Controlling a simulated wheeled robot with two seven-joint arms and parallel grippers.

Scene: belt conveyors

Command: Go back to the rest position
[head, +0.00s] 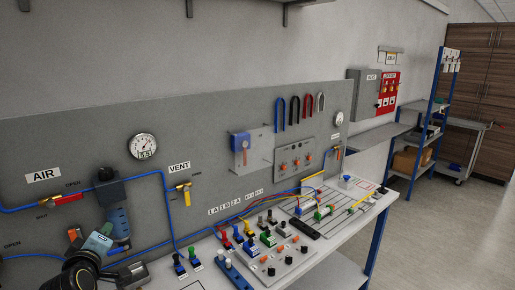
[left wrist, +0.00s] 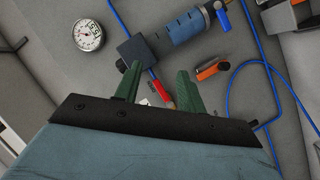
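My left gripper (head: 92,234) is at the lower left of the head view, in front of the grey panel (head: 225,125) and near the blue regulator (head: 118,222). In the left wrist view its two green fingers (left wrist: 158,72) stand apart with nothing held between them. A red handle (left wrist: 160,93) shows behind the gap between the fingers; I cannot tell how far off it is. The blue regulator (left wrist: 180,33) lies beyond the fingertips. My right gripper is not in view.
The panel carries a gauge (head: 142,146), a yellow vent valve (head: 183,187), a red air valve (head: 67,199) and blue tubing. The bench (head: 330,243) holds buttons, cables and small cylinders. A blue-framed shelf (head: 425,125) stands at right, with open floor (head: 455,240) in front.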

